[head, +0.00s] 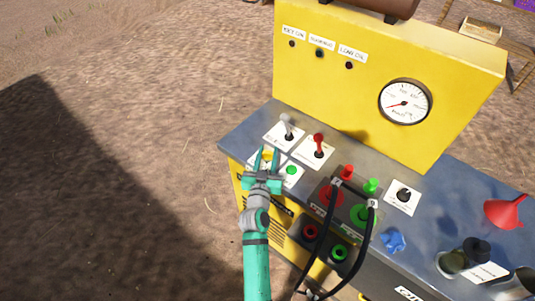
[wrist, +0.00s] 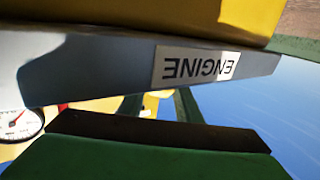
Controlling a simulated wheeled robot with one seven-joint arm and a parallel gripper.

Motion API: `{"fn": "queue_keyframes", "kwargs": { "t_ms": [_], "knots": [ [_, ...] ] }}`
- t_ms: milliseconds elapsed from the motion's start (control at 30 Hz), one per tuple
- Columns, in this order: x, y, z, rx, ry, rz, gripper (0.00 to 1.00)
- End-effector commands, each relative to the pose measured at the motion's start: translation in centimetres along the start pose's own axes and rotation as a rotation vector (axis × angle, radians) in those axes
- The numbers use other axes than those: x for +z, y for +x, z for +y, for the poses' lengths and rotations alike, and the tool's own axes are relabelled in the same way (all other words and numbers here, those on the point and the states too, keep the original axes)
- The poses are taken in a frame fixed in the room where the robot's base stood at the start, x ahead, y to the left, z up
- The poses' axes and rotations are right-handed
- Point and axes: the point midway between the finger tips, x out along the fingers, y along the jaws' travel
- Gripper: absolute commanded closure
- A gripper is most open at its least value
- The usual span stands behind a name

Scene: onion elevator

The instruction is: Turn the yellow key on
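My teal gripper (head: 267,157) is over the near left corner of the console, with its two fingers apart. A small yellow piece (head: 268,154), which looks like the yellow key, shows between the fingers, mostly hidden by them. In the wrist view a yellow piece (wrist: 153,102) also shows between two dark green finger strips, beyond the dark edge of my gripper. I see no clear grip on it. The ENGINE label (wrist: 198,63) shows upside down in the wrist view. The key's angle cannot be told.
A green button (head: 291,170) is just right of my gripper. A grey lever (head: 287,127) and a red lever (head: 319,144) stand behind it. Black cables (head: 325,235) and a battery block are to the right. A gauge (head: 404,102) is on the yellow back panel.

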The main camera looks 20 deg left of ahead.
Motion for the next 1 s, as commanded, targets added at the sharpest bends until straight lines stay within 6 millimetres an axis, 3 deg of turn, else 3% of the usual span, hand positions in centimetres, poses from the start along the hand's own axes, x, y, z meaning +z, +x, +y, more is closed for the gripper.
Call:
{"fn": "queue_keyframes", "kwargs": {
  "t_ms": [467, 1000],
  "knots": [
    [-0.04, -0.01, -0.05, 0.066, -0.002, 0.001, 0.91],
    [-0.13, 0.08, 0.00, 0.302, 0.000, 0.002, 0.91]
  ]
}}
